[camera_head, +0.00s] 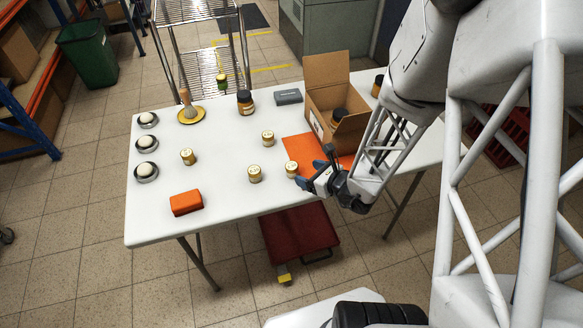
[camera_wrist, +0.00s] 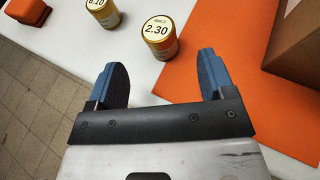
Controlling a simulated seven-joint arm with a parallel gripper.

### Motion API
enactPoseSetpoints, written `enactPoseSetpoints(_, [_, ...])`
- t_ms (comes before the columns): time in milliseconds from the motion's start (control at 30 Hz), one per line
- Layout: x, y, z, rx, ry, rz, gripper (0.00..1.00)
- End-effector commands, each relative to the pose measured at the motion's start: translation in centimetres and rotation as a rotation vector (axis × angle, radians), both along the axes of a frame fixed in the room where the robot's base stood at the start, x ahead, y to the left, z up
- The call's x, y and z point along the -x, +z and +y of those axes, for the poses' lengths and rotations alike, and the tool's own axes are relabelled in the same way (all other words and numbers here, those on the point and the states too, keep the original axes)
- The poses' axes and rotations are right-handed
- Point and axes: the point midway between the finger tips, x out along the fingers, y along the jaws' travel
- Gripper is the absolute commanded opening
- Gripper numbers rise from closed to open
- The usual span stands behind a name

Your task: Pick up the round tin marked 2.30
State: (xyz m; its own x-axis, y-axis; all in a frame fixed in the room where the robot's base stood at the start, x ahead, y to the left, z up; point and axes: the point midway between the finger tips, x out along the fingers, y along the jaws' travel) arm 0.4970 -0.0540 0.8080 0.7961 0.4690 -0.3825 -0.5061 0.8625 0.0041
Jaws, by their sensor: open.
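In the head view this tin (camera_head: 291,169) is just left of my gripper (camera_head: 313,174). In the wrist view my gripper (camera_wrist: 161,75) is open and empty, with its blue fingers spread apart. Another tin (camera_wrist: 103,13) stands to the left, its label partly cut off; it also shows in the head view (camera_head: 255,174).
The orange mat (camera_head: 297,147) lies under an open cardboard box (camera_head: 352,103) at right. More tins (camera_head: 268,138) (camera_head: 187,156), an orange block (camera_head: 186,202), a dark-lidded jar (camera_head: 245,103) and a grey case (camera_head: 288,97) stand on the white table (camera_head: 225,209).

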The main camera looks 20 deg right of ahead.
Motion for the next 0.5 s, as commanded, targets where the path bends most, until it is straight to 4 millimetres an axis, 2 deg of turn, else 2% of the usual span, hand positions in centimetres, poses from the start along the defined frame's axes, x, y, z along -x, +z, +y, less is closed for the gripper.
enactPoseSetpoints(300, [-0.10, -0.01, 0.10, 0.001, 0.003, -0.001, 0.76])
enactPoseSetpoints(500, [-0.84, -0.42, 0.62, 0.000, 0.005, 0.001, 0.76])
